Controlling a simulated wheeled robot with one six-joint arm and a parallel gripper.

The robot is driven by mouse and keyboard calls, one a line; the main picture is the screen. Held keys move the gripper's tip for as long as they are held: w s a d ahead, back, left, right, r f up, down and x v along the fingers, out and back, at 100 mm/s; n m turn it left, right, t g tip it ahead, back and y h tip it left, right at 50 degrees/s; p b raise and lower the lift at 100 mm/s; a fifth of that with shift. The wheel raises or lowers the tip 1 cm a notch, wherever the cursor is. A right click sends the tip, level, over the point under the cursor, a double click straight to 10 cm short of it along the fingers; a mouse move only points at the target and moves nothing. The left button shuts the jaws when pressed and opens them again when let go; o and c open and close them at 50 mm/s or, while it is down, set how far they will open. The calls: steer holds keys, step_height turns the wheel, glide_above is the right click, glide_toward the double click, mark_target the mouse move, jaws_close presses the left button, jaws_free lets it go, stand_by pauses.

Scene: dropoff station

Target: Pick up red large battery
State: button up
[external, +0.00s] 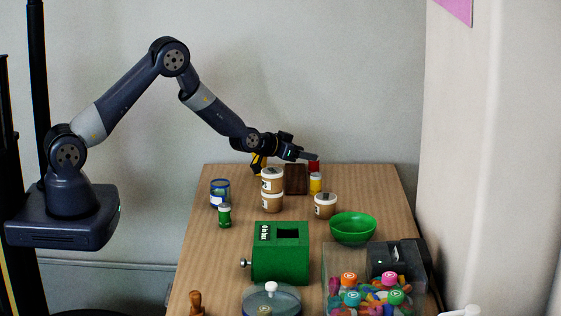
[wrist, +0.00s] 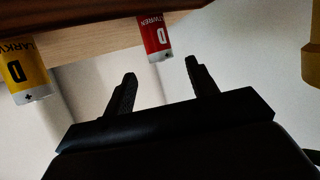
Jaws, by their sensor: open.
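The red large battery (wrist: 155,40), marked with a D, shows in the wrist view just beyond my open fingers, near the gap between them. In the external view the red battery (external: 314,166) stands at the far end of the table, partly hidden by my gripper and a yellow battery. My gripper (wrist: 160,68) is open and empty. In the external view my gripper (external: 309,156) is over the far table end, close to the red battery. The yellow battery (wrist: 26,74), also marked D, is to the left in the wrist view; in the external view it (external: 315,184) stands in front of the red one.
A dark brown block (external: 296,180) stands left of the batteries. Stacked tan tubs (external: 272,201) and another tub (external: 325,207) are nearer. A green bowl (external: 353,230), green box (external: 280,262) and clear bin (external: 338,300) fill the front. Bare table (external: 375,185) lies to the right.

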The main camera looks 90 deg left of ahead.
mark_target(314, 164)
steer(key=shift+p+x, duration=0.55)
steer(key=shift+x, duration=2)
steer(key=shift+s+f, duration=0.1)
steer(key=shift+f, duration=0.05)
steer(key=shift+c, duration=0.3)
steer(key=c, duration=1.1)
